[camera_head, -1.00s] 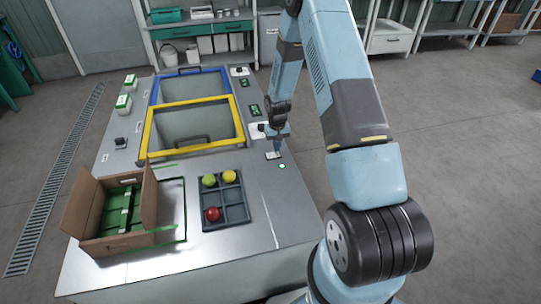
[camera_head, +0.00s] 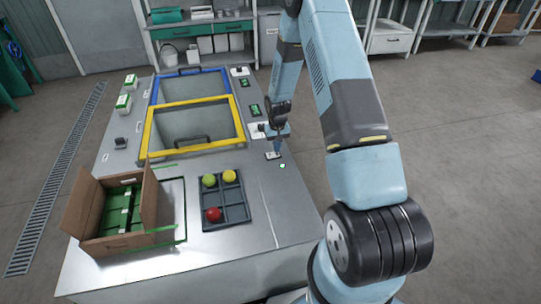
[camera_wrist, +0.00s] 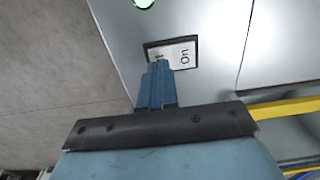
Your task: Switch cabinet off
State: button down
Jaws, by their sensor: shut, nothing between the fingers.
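A small white rocker switch marked "On" (camera_wrist: 185,55) sits in a dark frame on the metal top in the wrist view. It shows small in the head view (camera_head: 269,156), at the right side of the cabinet top. A green lamp (camera_head: 282,166) is lit beside it, and also shows at the top edge of the wrist view (camera_wrist: 144,3). My gripper (camera_wrist: 158,66) is shut and empty, its blue fingertips over one end of the switch and hiding that end. I cannot tell whether they touch it. In the head view my gripper (camera_head: 278,151) points down there.
The metal cabinet top (camera_head: 262,207) has a yellow-framed lid (camera_head: 150,128) and a blue-framed lid (camera_head: 190,72). An open cardboard box (camera_head: 82,205) stands at left. Other controls line both sides.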

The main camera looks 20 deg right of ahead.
jog(key=shift+f, duration=0.7)
dwell(0.5)
jog(key=shift+r, duration=3.5)
